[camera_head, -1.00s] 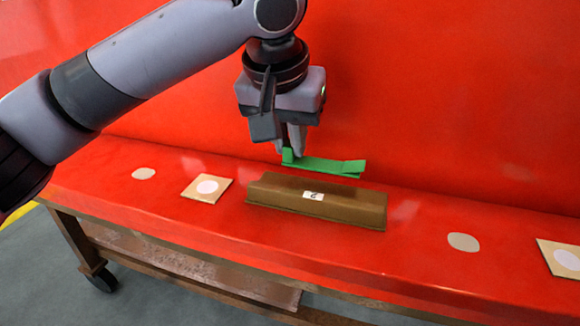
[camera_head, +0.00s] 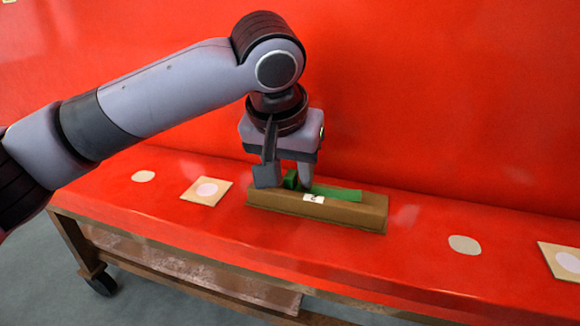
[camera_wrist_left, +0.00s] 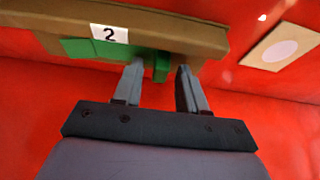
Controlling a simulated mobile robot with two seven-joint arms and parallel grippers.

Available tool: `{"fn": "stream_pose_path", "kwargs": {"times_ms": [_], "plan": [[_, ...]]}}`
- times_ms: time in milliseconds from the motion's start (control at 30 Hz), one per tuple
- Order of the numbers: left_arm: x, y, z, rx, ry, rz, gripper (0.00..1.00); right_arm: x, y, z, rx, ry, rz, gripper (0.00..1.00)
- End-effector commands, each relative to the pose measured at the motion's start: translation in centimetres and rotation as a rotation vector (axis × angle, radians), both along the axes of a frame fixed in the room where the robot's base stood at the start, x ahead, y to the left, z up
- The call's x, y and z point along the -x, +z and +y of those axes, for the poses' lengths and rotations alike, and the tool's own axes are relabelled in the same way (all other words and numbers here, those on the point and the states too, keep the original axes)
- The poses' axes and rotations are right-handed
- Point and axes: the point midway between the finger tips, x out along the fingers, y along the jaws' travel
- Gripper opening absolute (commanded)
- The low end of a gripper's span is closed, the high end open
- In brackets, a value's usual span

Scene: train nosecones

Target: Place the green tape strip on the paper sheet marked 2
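The green tape strip (camera_head: 338,193) lies along the top of the long brown block (camera_head: 345,216). Its raised end tab (camera_wrist_left: 161,67) stands between the fingers of my left gripper (camera_head: 292,184). In the left wrist view the fingers (camera_wrist_left: 158,72) are spread, with small gaps on both sides of the tab. The white paper sheet marked 2 (camera_head: 313,198) is on the block. In the left wrist view the strip (camera_wrist_left: 92,48) runs right by the sheet (camera_wrist_left: 109,34); I cannot tell how far they overlap. My right gripper is not in view.
The block is on a red bench (camera_head: 420,260) against a red wall. A tan square with a pale disc (camera_head: 206,190) lies left of the block, another (camera_head: 567,261) at far right. Pale round spots (camera_head: 143,176) (camera_head: 464,245) mark the bench. The bench front is clear.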

Motion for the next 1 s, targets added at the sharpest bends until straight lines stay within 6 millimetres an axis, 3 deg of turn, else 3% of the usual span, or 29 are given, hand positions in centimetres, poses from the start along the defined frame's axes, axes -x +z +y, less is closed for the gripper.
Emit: {"fn": "stream_pose_path", "kwargs": {"times_ms": [267, 700, 1000], "plan": [[0.3, 1.3, 0.1, 0.001, 0.000, -0.003, 0.41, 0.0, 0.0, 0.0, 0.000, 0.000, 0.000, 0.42], [3.5, 9.4, 1.1, 0.001, 0.001, -0.003, 0.41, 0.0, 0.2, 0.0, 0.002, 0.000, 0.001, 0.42], [4.3, 11.3, 1.4, -0.001, 0.000, -0.001, 0.41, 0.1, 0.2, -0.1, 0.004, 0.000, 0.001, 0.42]]}}
